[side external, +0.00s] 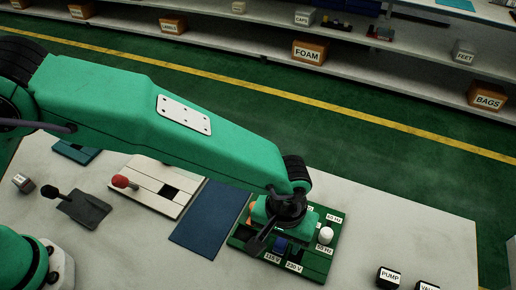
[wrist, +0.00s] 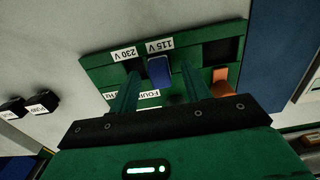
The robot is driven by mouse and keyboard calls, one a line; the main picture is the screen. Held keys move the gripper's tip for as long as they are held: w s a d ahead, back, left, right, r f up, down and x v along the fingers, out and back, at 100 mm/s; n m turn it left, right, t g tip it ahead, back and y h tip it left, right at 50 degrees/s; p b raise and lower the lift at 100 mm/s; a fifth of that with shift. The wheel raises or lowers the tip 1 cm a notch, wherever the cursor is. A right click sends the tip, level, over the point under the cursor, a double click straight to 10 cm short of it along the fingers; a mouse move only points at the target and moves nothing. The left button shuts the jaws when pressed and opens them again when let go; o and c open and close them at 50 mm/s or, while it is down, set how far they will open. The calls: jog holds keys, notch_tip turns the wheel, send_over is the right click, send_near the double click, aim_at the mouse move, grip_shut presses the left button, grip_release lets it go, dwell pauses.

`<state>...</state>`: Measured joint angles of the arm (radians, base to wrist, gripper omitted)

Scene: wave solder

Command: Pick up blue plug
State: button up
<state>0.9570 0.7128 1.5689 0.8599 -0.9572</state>
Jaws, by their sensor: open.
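The blue plug (wrist: 159,70) stands in the green board (wrist: 98,66) near the labels 230 V and 115 V. In the wrist view my gripper (wrist: 158,76) is open, with one finger on each side of the plug and a gap visible beside it. In the side view my gripper (side external: 262,240) hangs over the board (side external: 322,262), and the blue plug (side external: 280,245) shows just beside its fingers. I cannot tell whether a finger touches the plug.
An orange plug (wrist: 220,80) stands in the board close to one finger. A white knob (side external: 325,235) stands at the board's right. A blue mat (side external: 210,218) lies left of the board. PUMP (side external: 388,277) and another labelled block lie at the front right.

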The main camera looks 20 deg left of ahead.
jog(key=shift+f, duration=0.3)
grip_shut()
dwell(0.3)
